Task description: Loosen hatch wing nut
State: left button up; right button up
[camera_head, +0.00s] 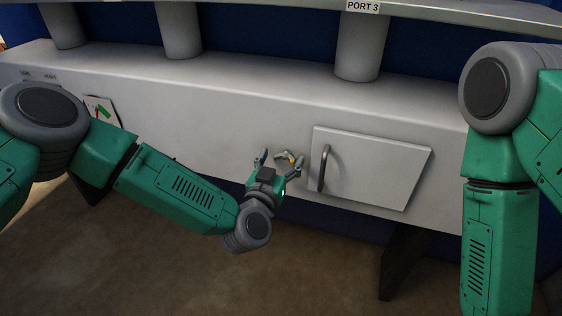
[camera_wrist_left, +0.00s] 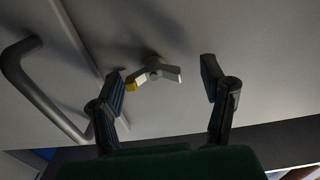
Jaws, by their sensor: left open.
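The wing nut (camera_head: 285,156) sits on the pale panel just left of the hatch door (camera_head: 385,165). In the left wrist view the wing nut (camera_wrist_left: 153,71) is grey with a yellow tip on one wing. My left gripper (camera_head: 281,163) is open, with a finger on either side of the nut. In the wrist view my left gripper (camera_wrist_left: 163,92) has a gap between each fingertip and the nut; the yellow wing is close to one finger. The hatch handle (camera_head: 324,168) is a grey bar, also seen in the wrist view (camera_wrist_left: 50,95). My right gripper is out of view.
The pale box beam (camera_head: 200,115) carries the hatch, with grey cylinders (camera_head: 358,48) on top under a shelf labelled PORT 3 (camera_head: 363,6). A dark support leg (camera_head: 402,262) stands below the hatch. A small gauge (camera_head: 101,110) is at left. The floor in front is clear.

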pick_arm(q)
jog(key=shift+d, duration=0.45)
jog(key=c, duration=1.2)
jog(key=shift+o, duration=0.2)
jog(key=shift+a, duration=0.2)
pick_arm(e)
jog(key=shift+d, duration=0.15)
